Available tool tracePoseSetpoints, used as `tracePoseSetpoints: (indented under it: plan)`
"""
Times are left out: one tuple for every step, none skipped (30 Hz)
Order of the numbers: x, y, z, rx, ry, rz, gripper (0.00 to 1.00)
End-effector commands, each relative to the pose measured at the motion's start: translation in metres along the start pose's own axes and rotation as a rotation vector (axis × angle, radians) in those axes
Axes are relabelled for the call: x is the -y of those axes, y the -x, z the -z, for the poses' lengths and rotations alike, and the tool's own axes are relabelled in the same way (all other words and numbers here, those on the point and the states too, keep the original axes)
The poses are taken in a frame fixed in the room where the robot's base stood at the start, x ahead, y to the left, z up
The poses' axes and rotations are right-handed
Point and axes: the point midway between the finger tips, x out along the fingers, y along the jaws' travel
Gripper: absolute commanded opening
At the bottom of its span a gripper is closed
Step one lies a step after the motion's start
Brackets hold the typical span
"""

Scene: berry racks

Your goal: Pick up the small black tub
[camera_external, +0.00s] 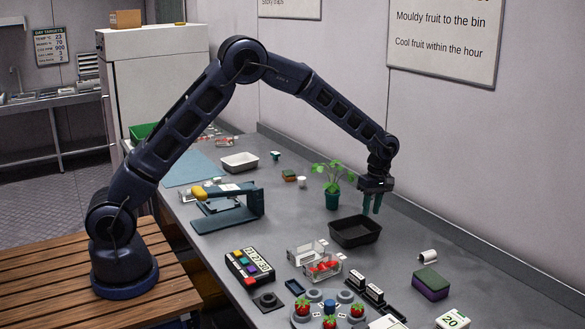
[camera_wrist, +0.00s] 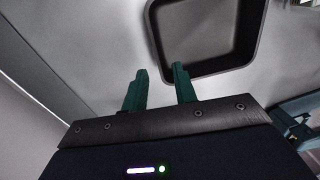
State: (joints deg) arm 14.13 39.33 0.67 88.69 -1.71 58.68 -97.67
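The small black tub (camera_external: 352,242) is a shallow, open rectangular tub with rounded corners, standing upright on the grey bench. It looks empty. In the wrist view the tub (camera_wrist: 213,70) is at the upper middle, cut off by the top edge. My gripper (camera_external: 372,203) points down with its green fingers above the bench, close to the tub's far right side. In the wrist view my gripper (camera_wrist: 160,69) has its two fingers apart with nothing between them. The right fingertip appears close to the tub's rim; I cannot tell whether they touch.
A potted green plant (camera_external: 332,197) stands left of my gripper, behind the tub. A clear punnet of red fruit (camera_external: 324,267) is in front of the tub. A purple and green block (camera_external: 430,285) lies to the right. A white tub (camera_external: 240,162) stands farther back.

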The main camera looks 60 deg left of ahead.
Motion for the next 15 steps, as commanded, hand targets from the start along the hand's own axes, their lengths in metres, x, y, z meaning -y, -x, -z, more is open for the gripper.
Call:
tracePoseSetpoints:
  plan:
    - [0.001, -0.004, 0.001, 0.000, 0.000, 0.002, 0.28]
    - [0.001, -0.007, 0.001, 0.000, 0.000, 0.003, 0.28]
    - [0.001, -0.012, 0.002, -0.001, 0.000, 0.003, 0.28]
    - [0.001, -0.015, 0.002, -0.001, 0.001, 0.003, 0.28]
    - [0.001, -0.019, 0.003, -0.001, 0.000, 0.003, 0.28]
    - [0.002, -0.025, 0.003, -0.001, 0.000, 0.003, 0.28]
    - [0.002, -0.029, 0.004, -0.001, 0.000, 0.003, 0.28]
    - [0.002, -0.033, 0.003, -0.001, -0.001, 0.002, 0.28]
    - [0.001, -0.039, 0.003, 0.000, -0.001, 0.002, 0.28]
    - [0.002, -0.042, 0.003, 0.000, -0.001, 0.002, 0.28]
    - [0.002, -0.045, 0.003, 0.000, -0.001, 0.003, 0.28]
    - [0.002, -0.048, 0.003, 0.000, -0.001, 0.002, 0.28]
    - [0.002, -0.049, 0.003, 0.000, -0.001, 0.001, 0.28]
    - [0.001, -0.049, 0.003, 0.000, -0.001, 0.001, 0.28]
    - [0.001, -0.049, 0.003, 0.000, -0.001, 0.000, 0.28]
